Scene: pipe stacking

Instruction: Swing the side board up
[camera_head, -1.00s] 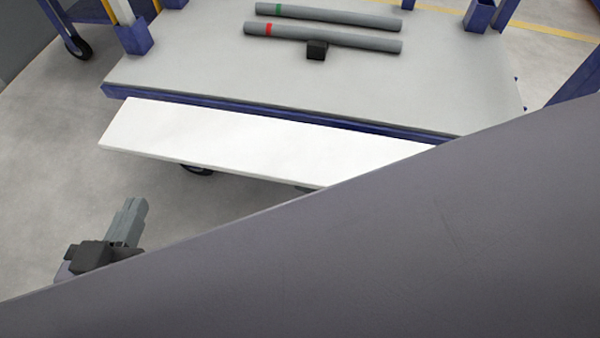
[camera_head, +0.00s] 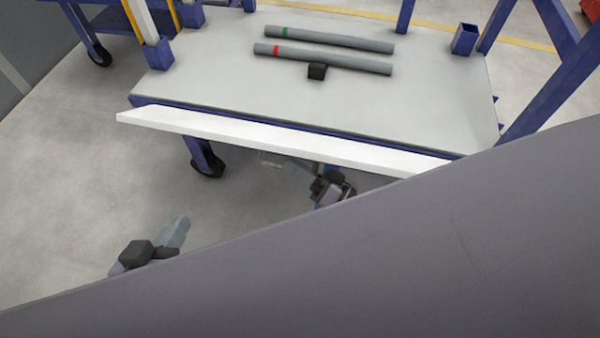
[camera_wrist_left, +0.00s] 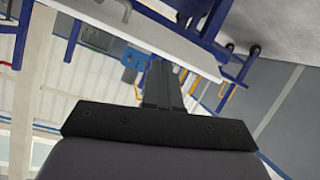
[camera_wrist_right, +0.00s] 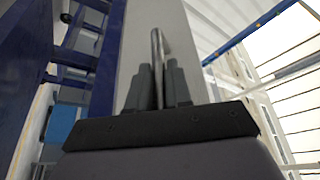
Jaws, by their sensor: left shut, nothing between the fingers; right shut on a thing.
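The white side board (camera_head: 270,138) runs along the near edge of the grey table top (camera_head: 220,85). In the head view it shows as a narrow, long strip. My right gripper (camera_head: 295,166) is below the board, partly hidden by my own arm link. In the right wrist view its fingers (camera_wrist_right: 158,85) are shut on a thin metal bar (camera_wrist_right: 157,45), with a broad pale surface behind it. My left gripper (camera_head: 181,228) is shut and empty, low and left of the board, clear of it. Its closed fingers show in the left wrist view (camera_wrist_left: 160,75).
Two grey pipes (camera_head: 330,40), one with a green band and one with a red band, lie on the table beside a small black block (camera_head: 317,71). Blue posts (camera_head: 545,90) stand at the right. A caster (camera_head: 208,164) is under the table. Open floor lies at the left.

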